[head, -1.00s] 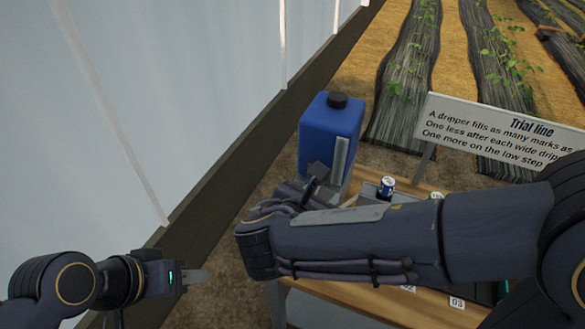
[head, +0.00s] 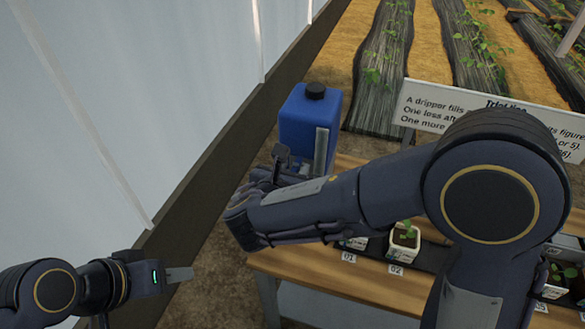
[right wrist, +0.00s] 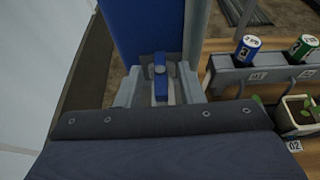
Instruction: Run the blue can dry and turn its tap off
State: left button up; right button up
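The blue can (head: 308,122) with a black cap stands at the far left end of the wooden table. A pale upright strip (head: 321,152) shows at its front right edge. In the right wrist view the can (right wrist: 145,30) is straight ahead, with its tap (right wrist: 160,78), a blue lever on a grey hub. The lever lies along the picture's vertical. My right gripper (right wrist: 160,92) is open, its pale fingers on either side of the tap; contact cannot be told. Water and the outlet are hidden. My left gripper (head: 181,275) hangs empty at lower left; its opening cannot be told.
A grey rack (right wrist: 238,76) holds small cans right of the tap. Potted seedlings (head: 404,240) stand along the table (head: 335,275) by number tags. A sign (head: 440,108) stands behind, partly covered by my right arm. A pale wall (head: 130,90) runs along the left.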

jog(key=shift+c, duration=0.3)
grip_shut()
